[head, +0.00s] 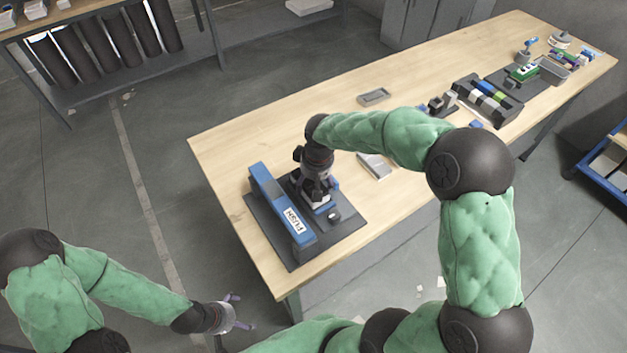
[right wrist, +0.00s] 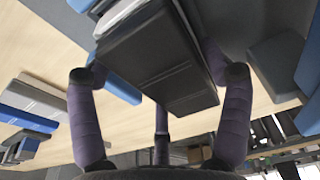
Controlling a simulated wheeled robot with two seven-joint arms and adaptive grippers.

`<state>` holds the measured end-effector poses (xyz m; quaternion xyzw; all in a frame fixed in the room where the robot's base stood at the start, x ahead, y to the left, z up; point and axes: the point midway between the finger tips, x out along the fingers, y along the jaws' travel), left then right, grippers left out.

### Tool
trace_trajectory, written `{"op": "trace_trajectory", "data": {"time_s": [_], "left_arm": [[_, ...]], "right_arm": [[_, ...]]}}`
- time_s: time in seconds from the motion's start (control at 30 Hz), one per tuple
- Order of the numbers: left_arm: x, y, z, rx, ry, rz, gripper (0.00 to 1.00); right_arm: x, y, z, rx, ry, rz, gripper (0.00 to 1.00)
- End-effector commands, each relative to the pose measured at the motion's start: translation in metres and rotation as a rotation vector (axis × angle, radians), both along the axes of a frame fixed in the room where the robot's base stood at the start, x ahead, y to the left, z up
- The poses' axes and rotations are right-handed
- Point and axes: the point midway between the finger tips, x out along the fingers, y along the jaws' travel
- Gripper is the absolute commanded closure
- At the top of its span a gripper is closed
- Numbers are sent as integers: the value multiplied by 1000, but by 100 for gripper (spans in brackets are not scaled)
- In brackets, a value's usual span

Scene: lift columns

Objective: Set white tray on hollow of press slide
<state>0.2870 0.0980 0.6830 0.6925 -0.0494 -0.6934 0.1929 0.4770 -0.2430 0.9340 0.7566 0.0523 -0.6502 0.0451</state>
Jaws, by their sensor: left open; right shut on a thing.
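The press (head: 293,220) has a blue bar marked PUSH and stands on a dark base plate at the table's near left end. My right gripper (head: 317,190) points down over the press, beside the bar. Its fingers, also in the right wrist view (right wrist: 160,75), are shut around a block-like thing with a dark near face. The slide's hollow is hidden under the gripper. My left gripper (head: 238,312) is open and empty, off the table.
A pale flat block (head: 376,166) lies right of the press, and a grey shallow tray (head: 374,96) lies farther back. Several bins and small parts (head: 487,101) fill the table's far right. The wooden table (head: 240,145) is bare behind the press.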

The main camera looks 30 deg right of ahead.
Motion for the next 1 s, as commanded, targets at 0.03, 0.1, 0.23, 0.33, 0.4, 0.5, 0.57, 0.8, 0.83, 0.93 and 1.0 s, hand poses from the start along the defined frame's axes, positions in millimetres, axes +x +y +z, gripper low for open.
{"op": "trace_trajectory", "data": {"time_s": [0.03, 0.1, 0.23, 0.33, 0.4, 0.5, 0.57, 0.8, 0.83, 0.93, 1.0], "left_arm": [[0, 0, 0, 0, 0, 0, 0], [0, 0, 0, 0, 0, 0, 0], [0, 0, 0, 0, 0, 0, 0], [0, 0, -1, 0, 0, 0, 0], [0, 0, -2, 0, 0, 0, 0], [0, 0, -4, 0, 0, 0, 0], [0, 0, -4, 0, 0, 0, 0], [0, 0, -4, 0, 0, 0, 0], [0, 0, -4, 0, 0, 0, 0], [0, 0, -4, 0, 0, 0, 0], [0, 0, -4, 0, 0, 0, 0]], "right_arm": [[0, 0, 0, 0, -1, 0, 55], [0, 0, 0, 0, -1, 0, 55], [0, 0, 0, 0, -1, 0, 55], [0, 0, -2, 0, -1, 0, 55], [0, 0, -3, 0, -1, 0, 55], [0, 0, -5, 0, -1, 0, 55], [0, 0, -6, 0, -1, 0, 55], [0, 0, -6, 0, -1, 0, 55], [0, 0, -6, 0, -1, 0, 55], [0, 0, -6, 0, -1, 0, 55], [0, 0, -6, 0, -1, 0, 55]]}}
